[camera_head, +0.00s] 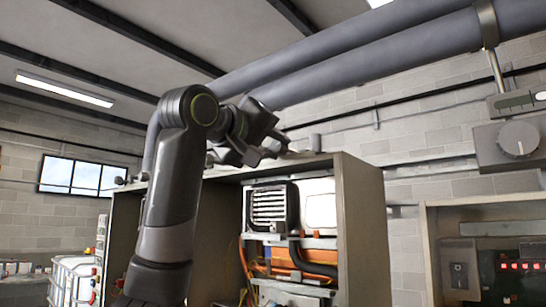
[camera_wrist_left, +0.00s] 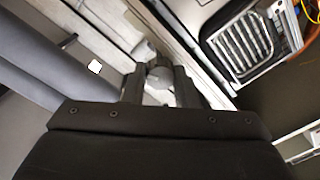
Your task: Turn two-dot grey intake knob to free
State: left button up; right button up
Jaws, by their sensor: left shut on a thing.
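My left gripper (camera_head: 264,152) is at the top edge of an open grey cabinet (camera_head: 365,215). In the left wrist view, its two dark fingers (camera_wrist_left: 159,88) are shut on a small grey knob (camera_wrist_left: 158,74) between their tips. In the head view I cannot make out this held knob behind the fingers. No dot marks can be read on it, so I cannot tell its setting. Another small grey knob (camera_head: 315,142) stands on the cabinet top to the right of the gripper. My right gripper is not in view.
Inside the cabinet are a white louvred vent (camera_head: 269,207), orange parts and dark hoses. Large grey pipes (camera_head: 345,55) run overhead close above the gripper. A grey box with a round dial (camera_head: 518,139) hangs at the right, above an open panel with red switches (camera_head: 521,265).

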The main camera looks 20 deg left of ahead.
pick_arm(q)
jog(key=n+b, duration=0.4)
jog(key=n, duration=0.2)
jog(key=shift+f, duration=0.15)
jog(key=n+b, duration=0.2)
jog(key=n, duration=0.3)
jog(key=shift+b, duration=0.35)
jog(key=shift+n, duration=0.3)
jog(key=o, duration=1)
jog(key=shift+w, duration=0.1)
